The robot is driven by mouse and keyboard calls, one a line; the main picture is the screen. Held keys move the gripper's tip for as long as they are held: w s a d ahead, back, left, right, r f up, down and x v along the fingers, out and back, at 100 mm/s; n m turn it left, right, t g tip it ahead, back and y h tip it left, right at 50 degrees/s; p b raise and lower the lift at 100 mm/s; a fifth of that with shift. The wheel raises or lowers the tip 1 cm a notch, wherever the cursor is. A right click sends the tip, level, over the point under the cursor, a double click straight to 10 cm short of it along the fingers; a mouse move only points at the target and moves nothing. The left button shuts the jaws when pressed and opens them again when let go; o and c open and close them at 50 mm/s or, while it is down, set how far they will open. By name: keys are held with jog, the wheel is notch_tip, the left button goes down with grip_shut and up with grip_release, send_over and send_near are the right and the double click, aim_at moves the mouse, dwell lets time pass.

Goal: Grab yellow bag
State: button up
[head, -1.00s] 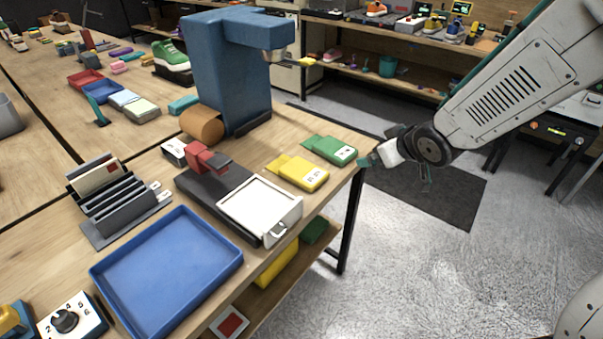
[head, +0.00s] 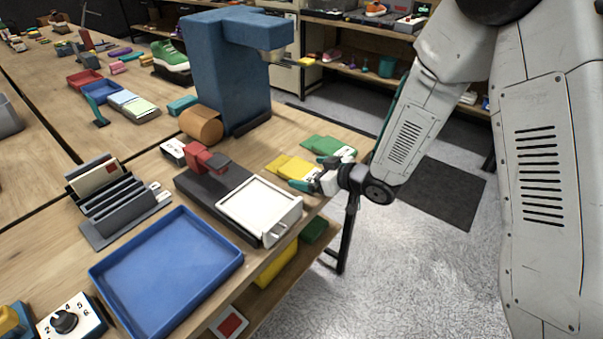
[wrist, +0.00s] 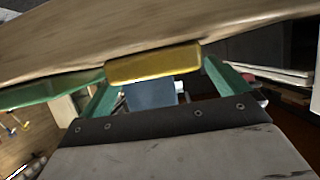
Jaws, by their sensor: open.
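The yellow bag (head: 285,166) lies flat near the right edge of the workbench in the head view, with its right end partly hidden by my gripper. My gripper (head: 306,182) is open at that end. In the wrist view the yellow bag (wrist: 152,65) shows edge-on at the tabletop, between the two green fingers of my gripper (wrist: 172,88). Whether the fingers touch it I cannot tell. A green bag (head: 328,147) lies just behind the yellow one, and it also shows at the left in the wrist view (wrist: 50,91).
A black device with a white plate (head: 260,207) stands left of the yellow bag. A blue tray (head: 165,272) lies at the front and a tall blue machine (head: 225,75) stands behind. A lower shelf (head: 262,292) holds yellow and green items. Open floor lies to the right.

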aim_at(296, 170)
jog(key=shift+x, duration=1.15)
jog(key=c, duration=1)
jog(key=shift+r, duration=0.1)
jog(key=shift+c, duration=0.2)
